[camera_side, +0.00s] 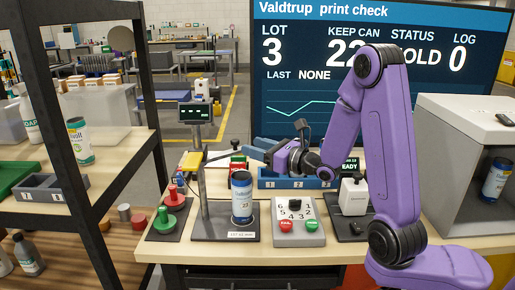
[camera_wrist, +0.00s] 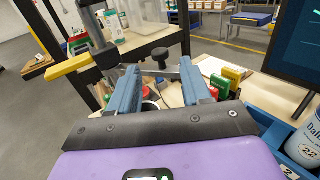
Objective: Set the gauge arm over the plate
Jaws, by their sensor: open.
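The gauge stand (camera_side: 203,195) rises from the left of a dark plate (camera_side: 210,231). Its thin gauge arm (camera_side: 219,156) reaches right from the post top and ends at a black knob (camera_side: 237,144). A blue and white can (camera_side: 242,203) stands upright on the plate, below the knob end. My gripper (camera_side: 262,149) is open and points left, just right of the knob. In the wrist view the knob (camera_wrist: 161,54) shows beyond the gap between my blue fingertips (camera_wrist: 160,66). I cannot tell whether they touch it.
A block with numbers and red and green buttons (camera_side: 298,222) sits right of the plate. Red and green stamps (camera_side: 172,195) stand to the left. A blue tray (camera_side: 266,183) lies behind, near my gripper. A grey cabinet (camera_side: 450,170) stands at right.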

